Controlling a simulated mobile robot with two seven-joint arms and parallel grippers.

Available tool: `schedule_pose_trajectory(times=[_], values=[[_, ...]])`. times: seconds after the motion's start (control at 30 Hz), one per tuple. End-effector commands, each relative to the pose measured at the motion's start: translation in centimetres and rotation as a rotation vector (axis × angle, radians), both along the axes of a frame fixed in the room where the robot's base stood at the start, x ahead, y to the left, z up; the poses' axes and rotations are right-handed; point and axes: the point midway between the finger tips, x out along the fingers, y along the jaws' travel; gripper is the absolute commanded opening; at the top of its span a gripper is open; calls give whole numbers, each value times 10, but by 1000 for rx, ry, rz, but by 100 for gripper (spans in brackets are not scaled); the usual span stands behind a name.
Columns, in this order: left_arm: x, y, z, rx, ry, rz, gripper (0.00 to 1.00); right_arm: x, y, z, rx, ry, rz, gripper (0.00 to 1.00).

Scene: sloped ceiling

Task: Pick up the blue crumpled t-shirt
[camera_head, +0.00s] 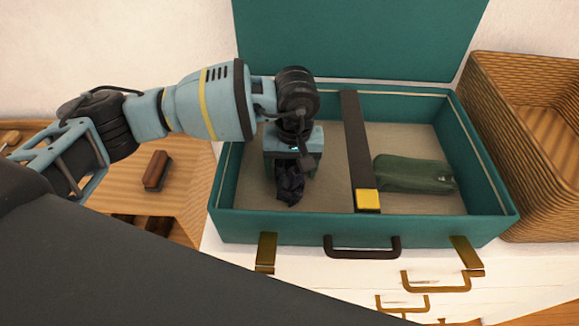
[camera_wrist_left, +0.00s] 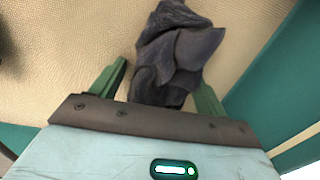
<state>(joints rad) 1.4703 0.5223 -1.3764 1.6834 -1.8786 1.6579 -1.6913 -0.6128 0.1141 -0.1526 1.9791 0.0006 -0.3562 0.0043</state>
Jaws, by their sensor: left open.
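The crumpled t-shirt (camera_head: 288,184), very dark blue, lies in the left part of the open green suitcase (camera_head: 290,228). It also shows in the left wrist view (camera_wrist_left: 180,52), where its lower part lies between the two green fingers. My left gripper (camera_head: 289,175) points down into the suitcase above the cloth and hides part of it. In the left wrist view the fingers of my left gripper (camera_wrist_left: 156,85) are apart, one on each side of the cloth, with a gap visible at the left finger. My right gripper is not in view.
A dark strap with a yellow buckle (camera_head: 367,200) crosses the suitcase floor. A dark green pouch (camera_head: 413,174) lies right of it. The suitcase lid stands open behind. A wicker basket (camera_head: 490,150) stands at right, a brush (camera_head: 157,170) on wood at left.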

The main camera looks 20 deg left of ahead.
Motion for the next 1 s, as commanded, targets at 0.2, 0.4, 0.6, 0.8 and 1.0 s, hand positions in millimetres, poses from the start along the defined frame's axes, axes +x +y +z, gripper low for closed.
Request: schedule_pose_trajectory(times=[0.2, 0.4, 0.6, 0.8, 1.0], values=[[0, 0, 0, 0, 0, 0, 49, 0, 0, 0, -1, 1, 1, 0], [0, 0, 1, -1, 0, 0, 37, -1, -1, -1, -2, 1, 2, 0], [1, 0, 7, -2, -2, 0, 37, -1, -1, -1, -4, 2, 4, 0], [1, 0, 38, -2, -4, -1, 37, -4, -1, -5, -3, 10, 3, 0], [1, 0, 74, -1, -2, -1, 37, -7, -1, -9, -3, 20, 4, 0]])
